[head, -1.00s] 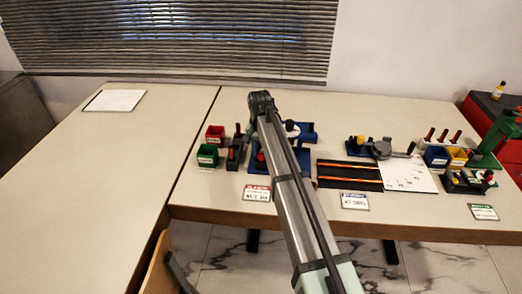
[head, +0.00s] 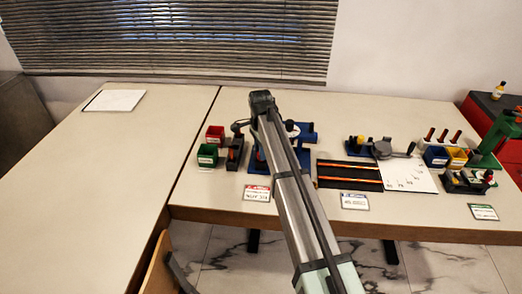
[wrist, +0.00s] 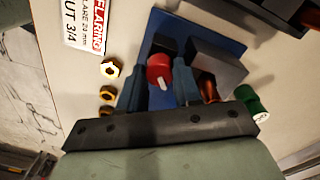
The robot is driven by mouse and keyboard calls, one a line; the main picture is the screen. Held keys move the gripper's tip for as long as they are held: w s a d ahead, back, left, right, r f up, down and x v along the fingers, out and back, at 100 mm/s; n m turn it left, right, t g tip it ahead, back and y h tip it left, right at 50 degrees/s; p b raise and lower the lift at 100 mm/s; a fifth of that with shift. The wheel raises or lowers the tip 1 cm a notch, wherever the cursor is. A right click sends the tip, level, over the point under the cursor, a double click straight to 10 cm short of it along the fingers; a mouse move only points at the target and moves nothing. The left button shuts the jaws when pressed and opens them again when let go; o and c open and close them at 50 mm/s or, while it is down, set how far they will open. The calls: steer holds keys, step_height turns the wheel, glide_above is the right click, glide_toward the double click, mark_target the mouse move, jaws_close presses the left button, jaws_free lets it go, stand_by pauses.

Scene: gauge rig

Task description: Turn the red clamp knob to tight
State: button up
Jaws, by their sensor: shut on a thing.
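The red clamp knob (wrist: 159,68) shows in the wrist view between my two gripper fingers, with a pale mark on its lower part. My gripper (wrist: 160,85) is shut on it, one finger on each side. The knob sits over the blue base plate (wrist: 220,42), beside a grey block (wrist: 217,66) and a dark block (wrist: 165,45). A copper-coloured tube (wrist: 208,88) shows just right of the fingers. I cannot read a tight marking.
Brass nuts (wrist: 110,68) lie left of the plate. A green cylinder (wrist: 247,97) lies to the right. Red (head: 215,132) and green (head: 208,155) bins stand left of the rig. A black tray (head: 349,175) lies to its right. The left table is mostly clear.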

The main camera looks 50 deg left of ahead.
steer(key=m, duration=0.4)
steer(key=shift+m, duration=1.8)
steer(key=o, duration=1)
steer(key=shift+o, duration=0.2)
steer(key=shift+w, duration=0.1)
